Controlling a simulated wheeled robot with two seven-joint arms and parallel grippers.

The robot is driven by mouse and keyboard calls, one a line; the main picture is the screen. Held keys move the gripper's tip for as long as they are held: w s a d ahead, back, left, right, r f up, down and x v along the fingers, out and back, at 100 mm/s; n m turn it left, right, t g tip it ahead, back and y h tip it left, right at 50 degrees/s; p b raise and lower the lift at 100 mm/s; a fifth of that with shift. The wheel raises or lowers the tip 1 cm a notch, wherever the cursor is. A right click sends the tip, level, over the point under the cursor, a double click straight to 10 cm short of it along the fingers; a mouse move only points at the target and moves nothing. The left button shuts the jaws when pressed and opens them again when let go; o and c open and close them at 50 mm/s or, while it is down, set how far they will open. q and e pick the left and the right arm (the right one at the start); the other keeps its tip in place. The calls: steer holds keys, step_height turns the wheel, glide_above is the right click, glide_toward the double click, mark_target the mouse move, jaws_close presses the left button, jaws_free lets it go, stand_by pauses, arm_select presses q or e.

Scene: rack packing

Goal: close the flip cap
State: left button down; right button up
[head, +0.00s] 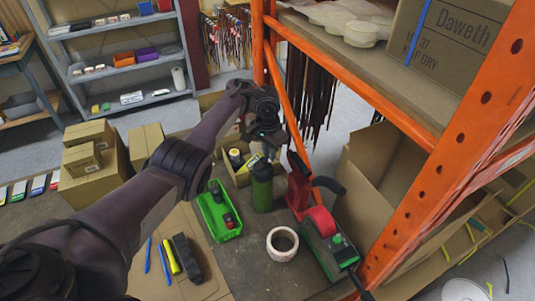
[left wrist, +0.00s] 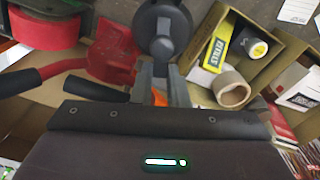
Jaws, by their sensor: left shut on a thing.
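A green bottle (head: 262,190) stands upright on the workbench, right of the green tray. Its dark grey cap (head: 262,167) is on top and shows as a round shape in the left wrist view (left wrist: 163,26). My left gripper (head: 266,143) is just above and behind the bottle, pointing down. In the left wrist view its fingers (left wrist: 163,80) meet the near edge of the cap and are shut on the flip cap. The hinge and the lid's exact angle cannot be made out. My right gripper is not in view.
A red and green tape dispenser (head: 322,235) stands right of the bottle. A green tray (head: 218,212) is to its left, a tape roll (head: 282,243) in front. An open cardboard box (left wrist: 236,62) with small goods is behind. An orange rack post (head: 445,150) rises at right.

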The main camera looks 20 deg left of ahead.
arm_select(q)
steer(key=shift+w+d+f+g+b, duration=0.1)
steer(key=shift+d+f+g+b, duration=0.05)
steer(key=shift+f+g+b, duration=0.55)
steer(key=shift+r, duration=0.2)
steer(key=c, duration=1.4)
jaws_free()
steer(key=shift+w, duration=0.2)
step_height(320, 180, up, 8)
steer(key=b, duration=0.1)
steer(key=shift+w+f, duration=0.15)
steer(key=shift+w, duration=0.1)
